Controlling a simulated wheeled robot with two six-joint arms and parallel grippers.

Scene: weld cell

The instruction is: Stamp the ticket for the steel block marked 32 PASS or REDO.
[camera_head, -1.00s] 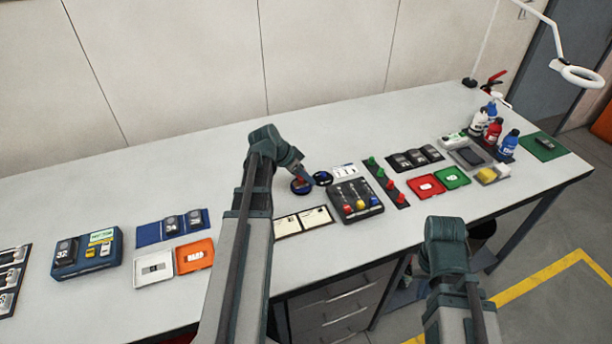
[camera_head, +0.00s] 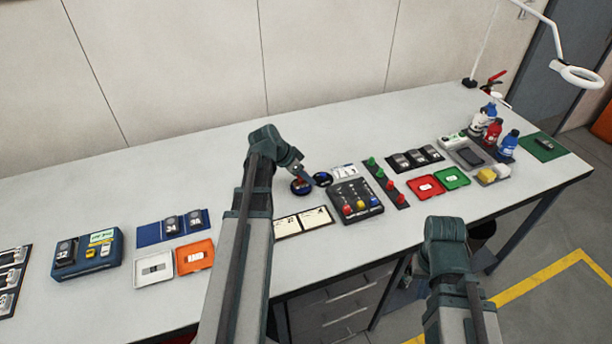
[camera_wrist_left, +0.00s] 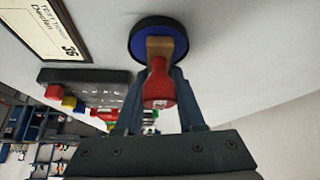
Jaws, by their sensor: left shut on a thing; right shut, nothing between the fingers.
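The steel block marked 32 (camera_head: 66,251) stands in a blue holder (camera_head: 98,263) at the left of the bench. Two pale tickets in dark frames, a left one (camera_head: 287,227) and a right one (camera_head: 315,218), lie mid-bench; part of one ticket (camera_wrist_left: 38,28) shows in the left wrist view. My left gripper (camera_wrist_left: 158,105) is shut on a stamp with a red knob (camera_wrist_left: 158,90) and wooden neck. The stamp's foot is over a round blue ink pad (camera_wrist_left: 178,42); its contact is hidden. My right gripper is hidden behind its wrist.
A dark rack (camera_head: 372,211) with coloured knobs stands right of the tickets. A second round pad (camera_head: 322,179) is beside the first. White (camera_head: 153,269), orange (camera_head: 208,252), red (camera_head: 413,187) and green (camera_head: 463,177) trays lie around. Bottles (camera_head: 493,130) stand far right.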

